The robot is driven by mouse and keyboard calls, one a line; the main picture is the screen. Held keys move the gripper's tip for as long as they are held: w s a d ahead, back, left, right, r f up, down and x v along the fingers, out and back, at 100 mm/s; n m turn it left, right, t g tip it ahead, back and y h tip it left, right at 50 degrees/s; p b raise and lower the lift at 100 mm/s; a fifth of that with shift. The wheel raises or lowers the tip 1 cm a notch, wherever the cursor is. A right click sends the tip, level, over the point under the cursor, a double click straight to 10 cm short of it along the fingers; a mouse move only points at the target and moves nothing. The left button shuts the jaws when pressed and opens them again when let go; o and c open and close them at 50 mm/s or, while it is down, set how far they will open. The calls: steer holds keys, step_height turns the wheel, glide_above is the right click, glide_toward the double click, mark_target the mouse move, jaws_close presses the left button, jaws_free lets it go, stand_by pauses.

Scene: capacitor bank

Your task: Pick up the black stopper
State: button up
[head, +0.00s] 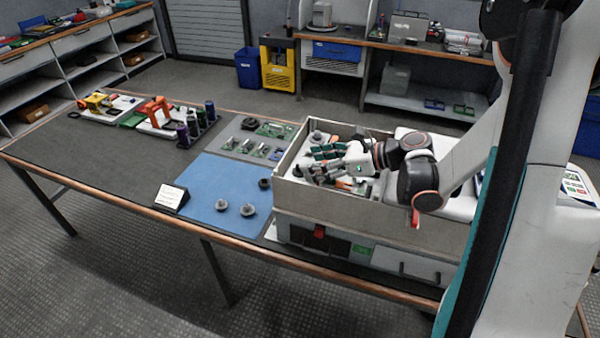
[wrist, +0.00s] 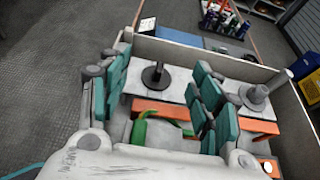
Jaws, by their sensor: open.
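A black stopper (wrist: 155,75) with a dark round base and a short upright stem stands inside the bin, in the wrist view. It shows in the gap between the teal-padded fingers of my gripper (wrist: 163,65). The fingers are spread apart and hold nothing. In the head view my gripper (head: 322,163) is low inside the grey-walled bin (head: 350,208), reaching in from the right. A grey stopper (wrist: 255,95) stands to the right of the fingers in the wrist view.
The bin walls surround my gripper closely. Orange-handled and green items (wrist: 150,130) lie in the bin. A blue mat (head: 215,178) left of the bin holds two grey stoppers (head: 247,209) and a dark round piece (head: 264,184).

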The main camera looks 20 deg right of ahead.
steer(key=x, duration=0.1)
steer(key=b+x, duration=0.1)
steer(key=x, duration=0.1)
steer(key=shift+d+f, duration=0.15)
steer(key=shift+f, duration=0.15)
steer(key=shift+w+a+f, duration=0.1)
steer(key=shift+w+a, duration=0.15)
steer(key=shift+a, duration=0.1)
steer(key=c, duration=0.8)
steer(key=shift+c, duration=0.2)
